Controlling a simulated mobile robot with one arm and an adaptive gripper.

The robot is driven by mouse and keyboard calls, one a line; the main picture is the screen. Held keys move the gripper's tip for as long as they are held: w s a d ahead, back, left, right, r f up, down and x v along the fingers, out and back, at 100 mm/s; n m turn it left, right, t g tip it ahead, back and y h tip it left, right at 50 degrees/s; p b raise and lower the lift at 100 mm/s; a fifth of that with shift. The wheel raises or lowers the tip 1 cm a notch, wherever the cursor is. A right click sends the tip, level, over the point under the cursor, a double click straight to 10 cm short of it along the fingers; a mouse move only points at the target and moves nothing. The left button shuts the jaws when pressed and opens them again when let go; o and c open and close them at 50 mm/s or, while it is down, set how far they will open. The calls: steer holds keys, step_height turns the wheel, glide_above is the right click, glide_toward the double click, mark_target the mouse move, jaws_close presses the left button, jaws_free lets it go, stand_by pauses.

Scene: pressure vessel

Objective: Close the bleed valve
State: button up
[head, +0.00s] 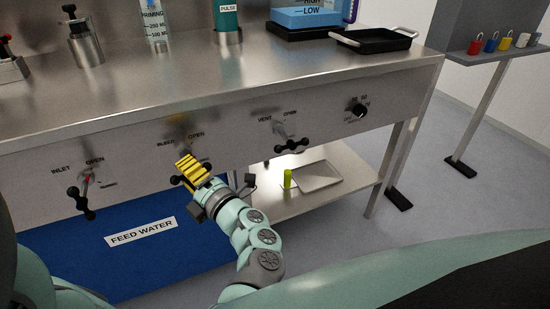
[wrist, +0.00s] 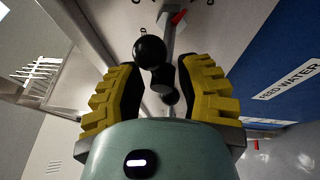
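The bleed valve is on the front panel under the worktop, below its BLEED and OPEN labels. In the head view, my gripper (head: 190,166) is in front of it and hides most of the handle; a dark knob end (head: 176,180) shows at its left. In the wrist view, my gripper (wrist: 162,75) has its two yellow fingers apart, one on each side of the black-knobbed valve handle (wrist: 150,52). A red pointer (wrist: 178,18) shows near its stem. I cannot tell whether the fingers touch the handle.
The INLET valve (head: 82,195) is to the left and the VENT valve (head: 291,143) to the right, with a dial (head: 358,110) beyond. A blue FEED WATER tank (head: 150,255) stands below. A lower shelf (head: 270,208) holds a tray (head: 318,176) and a green bottle (head: 288,179).

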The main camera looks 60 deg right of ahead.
steer(key=shift+o, duration=0.4)
steer(key=shift+f, duration=0.1)
steer(key=shift+s, duration=0.1)
steer(key=shift+s+f, duration=0.1)
steer(key=shift+s, duration=0.15)
steer(key=v, duration=1.1)
steer(key=shift+s, duration=0.25)
